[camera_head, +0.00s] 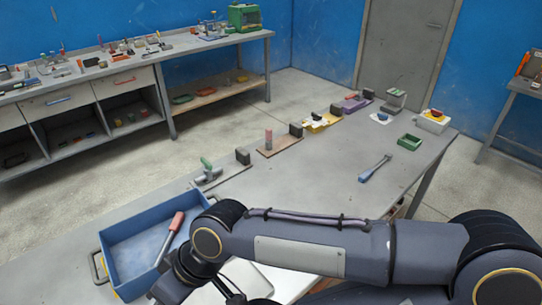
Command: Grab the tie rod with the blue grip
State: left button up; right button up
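The tie rod with the blue grip (375,168) lies on the right half of the grey table (310,185). Its blue grip points to the lower left and its grey metal end to the upper right. My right arm comes in from the right across the front of the table. My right gripper (172,287) is at the lower left, by the blue tray, well away from the blue-gripped rod. Its fingertips are not clear. A rod with a red grip (172,230) lies slanted in the tray, its lower end close to this gripper; I cannot tell whether they touch. My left gripper is not in view.
The blue tray (112,240) stands at the table's left front. Along the far edge stand a green-handled clamp (208,170), black blocks (243,156) and small fixtures. A green box (409,141) sits beyond the blue-gripped rod. The table around that rod is clear.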

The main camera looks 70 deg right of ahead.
aim_at(368, 173)
jog(key=k+l+z, duration=0.15)
jog(key=z, duration=0.15)
jog(key=k+l+z, duration=0.3)
jog(key=z, duration=2.35)
jog(key=i+l+u, duration=0.2)
jog(key=i+l, duration=0.15)
jog(key=i+l+u, duration=0.25)
jog(key=l, duration=0.2)
jog(key=l+u, duration=0.1)
jog(key=u, duration=0.35)
jog(key=i+l+u, duration=0.1)
jog(key=u, duration=0.4)
jog(key=l+u, duration=0.1)
jog(key=u, duration=0.35)
jog(key=l, duration=0.45)
jog(key=i, duration=0.05)
